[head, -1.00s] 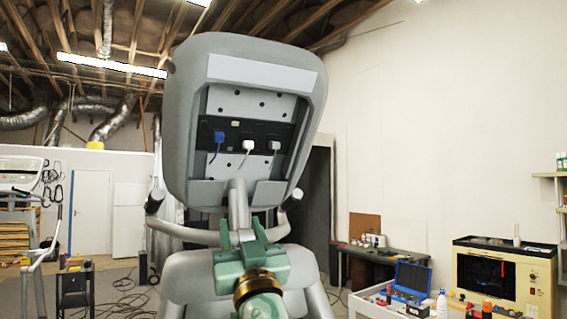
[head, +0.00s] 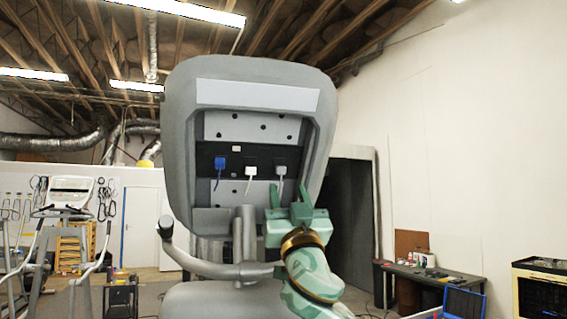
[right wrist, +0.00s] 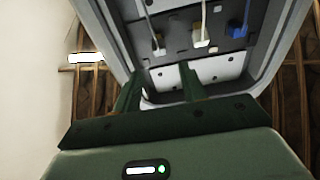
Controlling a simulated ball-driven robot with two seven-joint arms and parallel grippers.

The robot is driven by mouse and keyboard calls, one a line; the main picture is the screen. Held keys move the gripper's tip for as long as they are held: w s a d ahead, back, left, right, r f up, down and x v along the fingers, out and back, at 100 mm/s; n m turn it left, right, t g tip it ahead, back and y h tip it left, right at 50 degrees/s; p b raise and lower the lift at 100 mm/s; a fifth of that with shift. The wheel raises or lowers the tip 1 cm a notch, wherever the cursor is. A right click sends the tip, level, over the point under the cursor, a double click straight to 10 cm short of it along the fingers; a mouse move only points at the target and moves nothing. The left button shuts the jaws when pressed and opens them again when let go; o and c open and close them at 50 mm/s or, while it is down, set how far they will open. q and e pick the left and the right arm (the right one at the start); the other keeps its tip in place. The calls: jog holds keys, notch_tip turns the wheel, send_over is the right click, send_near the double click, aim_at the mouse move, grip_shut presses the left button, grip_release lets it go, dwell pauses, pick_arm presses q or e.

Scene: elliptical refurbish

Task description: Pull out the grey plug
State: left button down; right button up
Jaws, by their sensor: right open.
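The grey plug (head: 281,171) sits in the dark socket strip (head: 206,148) at the back of the grey console, rightmost of the row in the head view, its cord hanging down. In the right wrist view the grey plug (right wrist: 158,47) is at the left of the row. My right gripper (head: 290,190) is open and empty, just below the grey plug and apart from it. In the right wrist view its two fingers (right wrist: 159,80) point toward the panel, one on each side below the plug. My left gripper is out of view.
A white plug (head: 250,171) sits close beside the grey one, with a blue plug (head: 220,163) farther left. The console's raised rim (head: 318,135) surrounds the recess. A dark table (head: 440,275) stands behind at the right.

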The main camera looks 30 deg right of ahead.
aim_at(282, 170)
jog(key=p+x, duration=0.2)
jog(key=x, duration=0.5)
jog(key=shift+w+d+r, duration=0.1)
jog(key=shift+w+r, duration=0.15)
jog(key=shift+w, duration=0.05)
